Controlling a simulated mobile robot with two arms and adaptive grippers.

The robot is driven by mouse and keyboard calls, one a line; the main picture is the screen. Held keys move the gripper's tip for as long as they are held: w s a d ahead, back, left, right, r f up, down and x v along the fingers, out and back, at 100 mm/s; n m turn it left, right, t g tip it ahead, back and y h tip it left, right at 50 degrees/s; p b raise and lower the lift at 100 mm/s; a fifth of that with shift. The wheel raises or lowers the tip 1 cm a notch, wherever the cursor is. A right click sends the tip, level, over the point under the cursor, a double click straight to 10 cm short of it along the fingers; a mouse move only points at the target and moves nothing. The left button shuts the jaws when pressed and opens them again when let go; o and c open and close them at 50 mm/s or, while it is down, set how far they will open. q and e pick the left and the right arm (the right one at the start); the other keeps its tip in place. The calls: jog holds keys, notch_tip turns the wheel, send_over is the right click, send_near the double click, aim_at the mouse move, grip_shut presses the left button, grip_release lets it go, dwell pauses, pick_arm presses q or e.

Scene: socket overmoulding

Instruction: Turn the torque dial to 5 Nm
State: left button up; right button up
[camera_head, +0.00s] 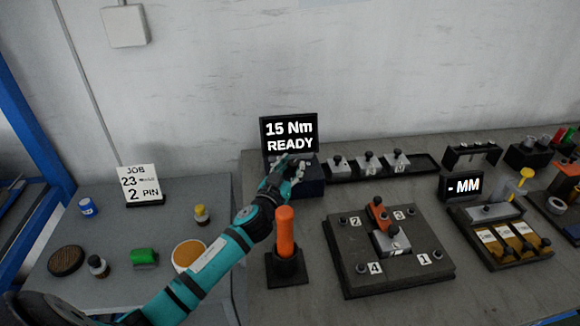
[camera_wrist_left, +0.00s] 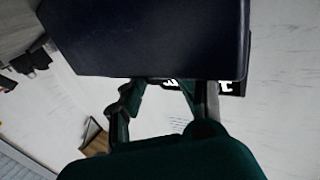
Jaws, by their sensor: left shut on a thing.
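The torque display (camera_head: 289,135) stands at the back of the right bench and reads "15 Nm READY". A dark blue box (camera_head: 314,184) sits in front of it; it fills the top of the left wrist view (camera_wrist_left: 150,38). My left gripper (camera_head: 287,166) reaches over the bench to this box. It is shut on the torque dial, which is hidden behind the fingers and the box. In the left wrist view its two fingers (camera_wrist_left: 163,90) run up to the box's edge. My right gripper is not in view.
An orange-handled tool (camera_head: 286,232) stands upright in a black holder close beside my left arm. A numbered fixture plate (camera_head: 345,270) lies to its right. A black tray (camera_head: 425,163) with several grey parts lies right of the box. The left bench holds a job card (camera_head: 139,184).

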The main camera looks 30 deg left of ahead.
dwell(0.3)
pick_arm(q)
jog(key=o, duration=1.1)
jog(key=shift+s+d, duration=0.1)
jog(key=shift+s, duration=0.2)
jog(key=s, duration=0.3)
jog(key=s+d, duration=0.1)
jog(key=s, duration=0.7)
jog(key=shift+s+d, duration=0.15)
jog(key=shift+d, duration=0.05)
